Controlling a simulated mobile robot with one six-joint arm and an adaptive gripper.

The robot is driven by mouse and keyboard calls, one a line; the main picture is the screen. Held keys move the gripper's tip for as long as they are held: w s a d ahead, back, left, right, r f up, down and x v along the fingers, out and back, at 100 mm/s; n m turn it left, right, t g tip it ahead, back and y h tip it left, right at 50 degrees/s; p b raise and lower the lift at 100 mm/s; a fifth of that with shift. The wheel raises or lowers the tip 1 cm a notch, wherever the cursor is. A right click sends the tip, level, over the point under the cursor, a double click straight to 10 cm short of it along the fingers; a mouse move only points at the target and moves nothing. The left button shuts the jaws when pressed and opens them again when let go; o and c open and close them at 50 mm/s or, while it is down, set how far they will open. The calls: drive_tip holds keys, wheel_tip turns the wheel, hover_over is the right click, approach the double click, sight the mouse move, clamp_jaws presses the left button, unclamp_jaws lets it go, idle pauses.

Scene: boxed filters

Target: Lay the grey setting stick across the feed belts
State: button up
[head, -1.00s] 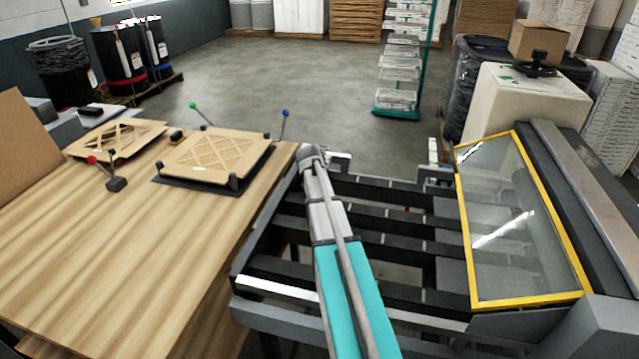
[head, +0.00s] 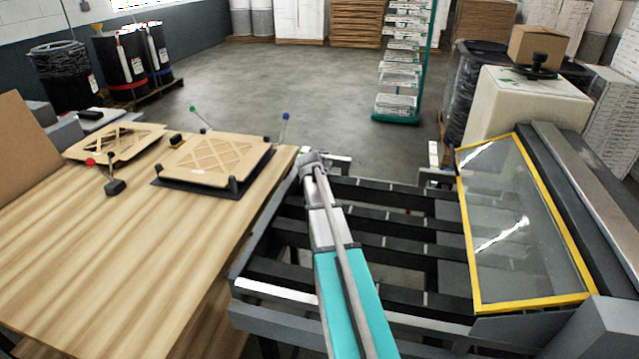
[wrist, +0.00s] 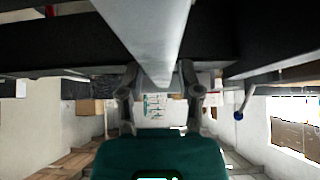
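The grey setting stick (head: 345,262) is a long thin rod. In the head view it runs from my gripper back towards the camera, above my teal and grey arm. My gripper (head: 312,163) is at the far end of the arm, over the left far part of the feed belts. In the wrist view the stick (wrist: 150,38) comes from the top and narrows in between the two fingers of my gripper (wrist: 161,85), which appear closed on it. The feed belts (head: 385,218) are dark parallel strips running left to right beneath the arm. The stick's near end is out of view.
A wooden table (head: 110,240) stands left of the belts, with a filter (head: 215,157) in a dark fixture near its edge. A yellow-framed clear guard (head: 510,303) stands at the belts' right end. Open concrete floor (head: 290,90) lies beyond.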

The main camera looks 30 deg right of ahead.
drive_tip(key=shift+o, duration=0.5)
drive_tip(key=shift+r, duration=0.2)
drive_tip(key=shift+s+a+r+p, duration=0.1)
drive_tip(key=shift+r+p, duration=0.35)
drive_tip(key=shift+p, duration=0.2)
drive_tip(key=p+v, duration=0.8)
drive_tip(key=v, duration=0.3)
drive_tip(key=shift+a+p, duration=0.2)
drive_tip(key=shift+p, duration=0.2)
drive_tip(key=shift+s+a, duration=0.1)
drive_tip(key=shift+s, duration=0.05)
drive_tip(key=s+a+f+n+g+y, duration=0.1)
drive_tip(key=s+a+n+y, duration=0.1)
drive_tip(key=s+a, duration=0.4)
drive_tip(key=s+a+f+n+g+y, duration=0.1)
drive_tip(key=s+a+n, duration=0.3)
drive_tip(key=a, duration=1.1)
drive_tip(key=s+a+f+n+g+y, duration=0.2)
drive_tip(key=s+a+n+g, duration=0.1)
drive_tip(key=s+a, duration=0.5)
drive_tip(key=a, duration=0.2)
drive_tip(key=shift+s+a+n+y, duration=0.25)
drive_tip(key=shift+s+n+y, duration=0.05)
